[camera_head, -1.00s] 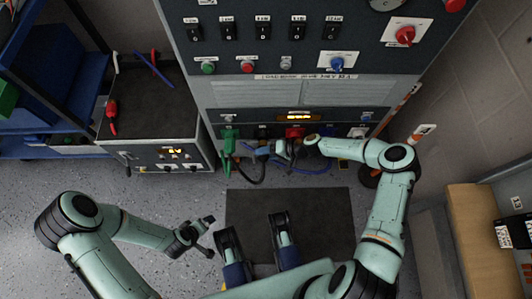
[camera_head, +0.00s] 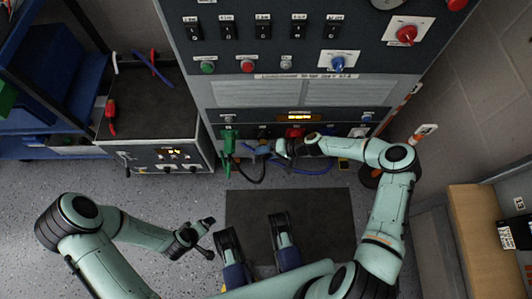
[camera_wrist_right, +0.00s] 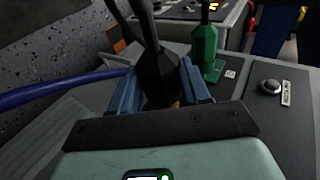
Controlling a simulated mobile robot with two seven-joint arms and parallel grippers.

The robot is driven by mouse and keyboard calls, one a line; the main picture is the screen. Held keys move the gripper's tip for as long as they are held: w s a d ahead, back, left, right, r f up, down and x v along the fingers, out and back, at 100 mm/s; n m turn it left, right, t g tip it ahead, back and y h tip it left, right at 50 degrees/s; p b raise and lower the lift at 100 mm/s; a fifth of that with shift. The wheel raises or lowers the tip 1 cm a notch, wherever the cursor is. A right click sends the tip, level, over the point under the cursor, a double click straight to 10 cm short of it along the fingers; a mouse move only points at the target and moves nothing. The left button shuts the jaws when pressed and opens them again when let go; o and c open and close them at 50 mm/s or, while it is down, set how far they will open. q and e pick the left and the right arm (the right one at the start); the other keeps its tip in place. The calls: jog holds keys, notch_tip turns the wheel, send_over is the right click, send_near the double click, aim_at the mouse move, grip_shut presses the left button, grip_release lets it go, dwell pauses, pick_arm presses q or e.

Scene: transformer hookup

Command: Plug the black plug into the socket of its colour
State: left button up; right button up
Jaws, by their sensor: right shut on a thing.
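The black plug (camera_wrist_right: 157,75) shows in the right wrist view, held between the two blue fingers of my right gripper (camera_wrist_right: 160,88). Its cable rises from its top. In the head view, my right gripper (camera_head: 264,149) is low at the front of the tall cabinet, close to the row of coloured sockets. The black socket (camera_head: 263,133) is just above the gripper in that view. The plug's tip is hidden, so I cannot tell whether it is in the socket. My left gripper (camera_head: 208,238) is open and empty over the floor.
A green plug (camera_wrist_right: 205,50) stands in the panel beside the black one; it also shows in the head view (camera_head: 229,143). A blue cable (camera_wrist_right: 60,90) runs nearby. A red plug (camera_head: 112,115) lies on the low unit at the left. A dark mat (camera_head: 330,215) covers the floor.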

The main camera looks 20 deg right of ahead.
jog(key=shift+w+d+b, duration=0.2)
jog(key=shift+w+b, duration=0.35)
jog(key=shift+w, duration=0.15)
jog(key=shift+w+d+b, duration=0.15)
jog(key=shift+w+b, duration=0.35)
jog(key=shift+w, duration=0.15)
jog(key=o, duration=1.5)
jog(key=shift+o, duration=0.2)
jog(key=p+v, duration=0.3)
jog(key=v, duration=0.4)
